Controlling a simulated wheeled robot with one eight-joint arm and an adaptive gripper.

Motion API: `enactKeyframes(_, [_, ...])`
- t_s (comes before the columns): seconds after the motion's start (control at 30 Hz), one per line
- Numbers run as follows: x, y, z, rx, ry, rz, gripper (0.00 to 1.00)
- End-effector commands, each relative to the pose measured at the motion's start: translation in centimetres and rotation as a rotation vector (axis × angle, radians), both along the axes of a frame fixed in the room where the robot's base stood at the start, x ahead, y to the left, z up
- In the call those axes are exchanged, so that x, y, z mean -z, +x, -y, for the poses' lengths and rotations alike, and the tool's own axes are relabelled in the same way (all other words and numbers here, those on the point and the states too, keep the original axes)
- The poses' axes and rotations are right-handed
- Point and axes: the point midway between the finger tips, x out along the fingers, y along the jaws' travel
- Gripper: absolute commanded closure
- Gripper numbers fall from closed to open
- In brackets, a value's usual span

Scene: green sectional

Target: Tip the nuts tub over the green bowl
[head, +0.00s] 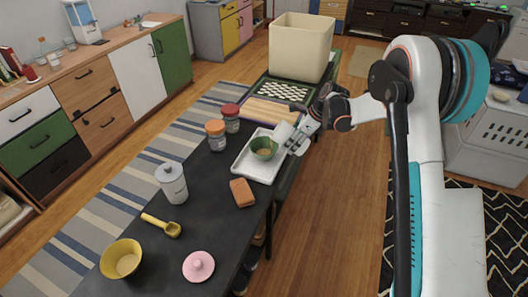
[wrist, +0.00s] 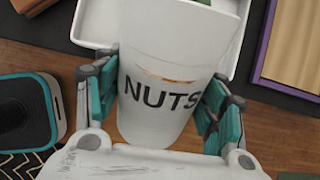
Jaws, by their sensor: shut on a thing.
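The nuts tub (wrist: 165,75) is white with black NUTS lettering and a brownish mark above it. My gripper (wrist: 165,105) is shut on it, with teal pads on both sides. In the head view the tub (head: 284,133) looks tilted over the right edge of the green bowl (head: 262,145). The bowl sits on a white tray (head: 250,170), and something tan shows inside it. A bit of green shows past the tub's rim in the wrist view. The inside of the tub is hidden.
The dark table (head: 200,215) also holds an orange sponge (head: 242,192), jars with orange (head: 215,134) and red (head: 230,118) lids, a white canister (head: 172,183), a yellow scoop (head: 162,225), a yellow bowl (head: 121,260) and a pink lid (head: 198,266). A cream bin (head: 300,45) stands behind.

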Motion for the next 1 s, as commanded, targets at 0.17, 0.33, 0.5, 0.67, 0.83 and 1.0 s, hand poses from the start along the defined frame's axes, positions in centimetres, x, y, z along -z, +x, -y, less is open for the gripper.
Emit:
enactKeyframes(0.17, [-0.21, -0.01, -0.06, -0.001, -0.016, -0.006, 0.7])
enactKeyframes(0.33, [-0.2, -0.01, -0.06, 0.0, -0.016, -0.005, 0.7])
enactKeyframes(0.5, [-0.24, -0.01, -0.07, 0.0, -0.018, -0.006, 0.7])
enactKeyframes(0.67, [-0.49, -0.01, -0.11, -0.001, -0.045, -0.015, 0.7])
enactKeyframes(0.83, [-0.44, 0.01, -0.06, 0.0, -0.045, -0.015, 0.7])
enactKeyframes(1.0, [-0.47, 0.01, -0.07, 0.0, -0.046, -0.016, 0.7])
